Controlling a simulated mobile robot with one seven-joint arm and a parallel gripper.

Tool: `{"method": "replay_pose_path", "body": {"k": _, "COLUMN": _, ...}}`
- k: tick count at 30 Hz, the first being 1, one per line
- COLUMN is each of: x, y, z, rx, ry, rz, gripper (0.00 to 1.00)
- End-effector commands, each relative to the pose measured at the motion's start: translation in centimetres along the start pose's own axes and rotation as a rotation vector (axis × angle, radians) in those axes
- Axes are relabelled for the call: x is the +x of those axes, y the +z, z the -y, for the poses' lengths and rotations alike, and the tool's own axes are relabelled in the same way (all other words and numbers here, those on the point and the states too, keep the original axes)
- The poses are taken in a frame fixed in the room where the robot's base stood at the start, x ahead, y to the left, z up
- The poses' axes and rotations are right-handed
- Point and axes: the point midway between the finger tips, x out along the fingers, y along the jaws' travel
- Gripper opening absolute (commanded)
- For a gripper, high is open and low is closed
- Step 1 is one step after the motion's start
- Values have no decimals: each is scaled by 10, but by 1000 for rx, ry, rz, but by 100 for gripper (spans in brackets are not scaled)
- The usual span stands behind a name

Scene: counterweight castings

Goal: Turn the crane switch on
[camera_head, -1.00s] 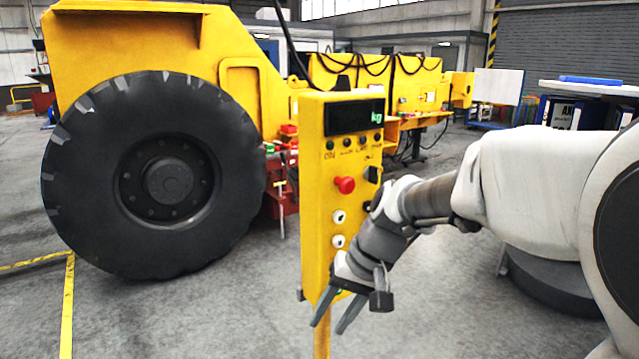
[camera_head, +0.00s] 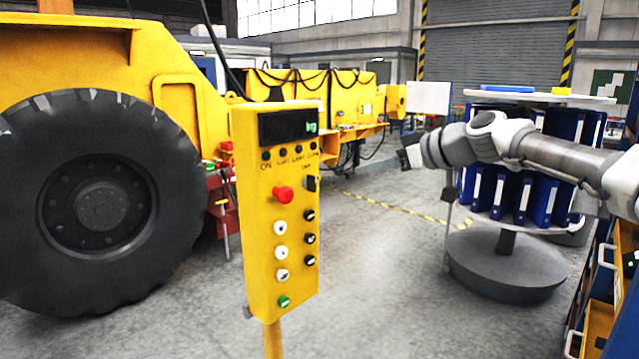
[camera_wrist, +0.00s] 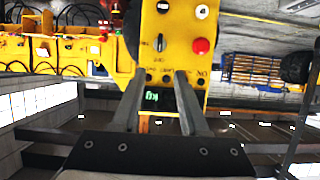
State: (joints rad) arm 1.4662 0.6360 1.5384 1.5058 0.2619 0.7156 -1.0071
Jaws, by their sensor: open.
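The yellow control box (camera_head: 273,220) stands on a post in the middle of the head view. A black switch (camera_head: 311,183) sits at its right side, level with the red button (camera_head: 283,194); its label is too small to read surely. The wrist view shows the box upside down, with the switch (camera_wrist: 160,43) upright beside the red button (camera_wrist: 201,46). My gripper (camera_head: 408,157) is right of the box in the head view. In the wrist view its two fingers (camera_wrist: 160,74) are apart and empty, pointing toward the switch. I see no contact.
The box also carries a kg display (camera_head: 288,126), white and black knobs and a green button (camera_head: 284,301). A large wheel (camera_head: 100,205) of a yellow machine stands at left. A round stand with blue binders (camera_head: 512,195) is behind my arm. Floor between is clear.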

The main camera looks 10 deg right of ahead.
Motion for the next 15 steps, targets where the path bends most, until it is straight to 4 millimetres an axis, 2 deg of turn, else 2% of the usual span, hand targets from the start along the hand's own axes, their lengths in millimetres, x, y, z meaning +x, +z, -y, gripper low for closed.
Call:
{"method": "replay_pose_path", "body": {"k": 5, "x": 10, "y": -2, "z": 0, "rx": -5, "ry": -1, "rz": -3, "gripper": 44}}
{"method": "replay_pose_path", "body": {"k": 15, "x": 60, "y": -2, "z": 1, "rx": -3, "ry": -3, "rz": -1, "gripper": 44}}
